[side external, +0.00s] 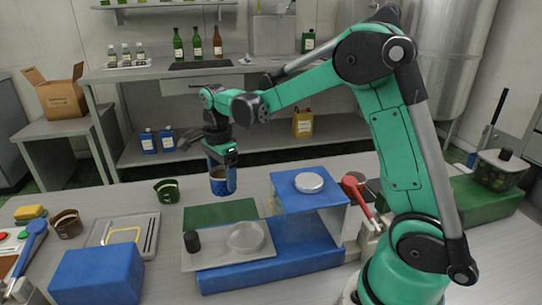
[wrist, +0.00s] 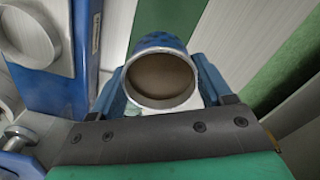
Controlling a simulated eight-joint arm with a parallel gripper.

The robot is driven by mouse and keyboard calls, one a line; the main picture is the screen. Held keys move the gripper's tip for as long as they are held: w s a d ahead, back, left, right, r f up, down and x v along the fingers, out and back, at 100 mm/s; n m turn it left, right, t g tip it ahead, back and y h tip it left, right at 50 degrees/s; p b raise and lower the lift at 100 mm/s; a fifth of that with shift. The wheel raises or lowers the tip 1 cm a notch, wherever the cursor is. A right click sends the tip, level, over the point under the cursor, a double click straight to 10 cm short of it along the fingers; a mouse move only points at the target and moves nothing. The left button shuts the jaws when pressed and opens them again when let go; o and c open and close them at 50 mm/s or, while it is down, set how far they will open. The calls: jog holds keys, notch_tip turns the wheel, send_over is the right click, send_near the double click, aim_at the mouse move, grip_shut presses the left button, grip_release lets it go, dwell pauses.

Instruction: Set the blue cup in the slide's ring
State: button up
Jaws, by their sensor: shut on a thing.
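The blue cup (side external: 218,187) is between the blue fingers of my gripper (side external: 223,178), which is shut on it. The cup is in the air above the far side of the green mat, looking about upright. In the wrist view, the cup (wrist: 160,78) shows its pale rim, brown inside and darker blue pattern, with a finger on each side. The slide is a grey plate (side external: 215,258) with a black knob (side external: 192,240) and a raised, empty-looking ring (side external: 246,237). In the wrist view the ring (wrist: 30,32) is partly cut off at the upper left, apart from the cup.
The slide sits on a blue base (side external: 270,270), with a raised blue block (side external: 308,200) carrying a silver disc at right. A green mat (side external: 215,213) lies behind. A dark green cup (side external: 167,190) and a grey tray (side external: 108,230) stand left. A red-handled lever (side external: 357,192) is at right.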

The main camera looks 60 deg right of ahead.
jog(key=shift+s+a+r, duration=0.35)
jog(key=shift+s+a, duration=1)
jog(key=shift+s, duration=0.6)
jog(key=shift+s+a+r, duration=0.4)
jog(key=shift+s+a, duration=0.95)
jog(key=shift+s, duration=0.6)
jog(key=shift+s+a+r, duration=0.35)
jog(key=shift+s+a, duration=1)
jog(key=shift+s, duration=0.6)
jog(key=shift+f, duration=0.65)
jog(key=shift+f, duration=0.5)
jog(key=shift+f, duration=0.2)
jog(key=shift+f, duration=0.25)
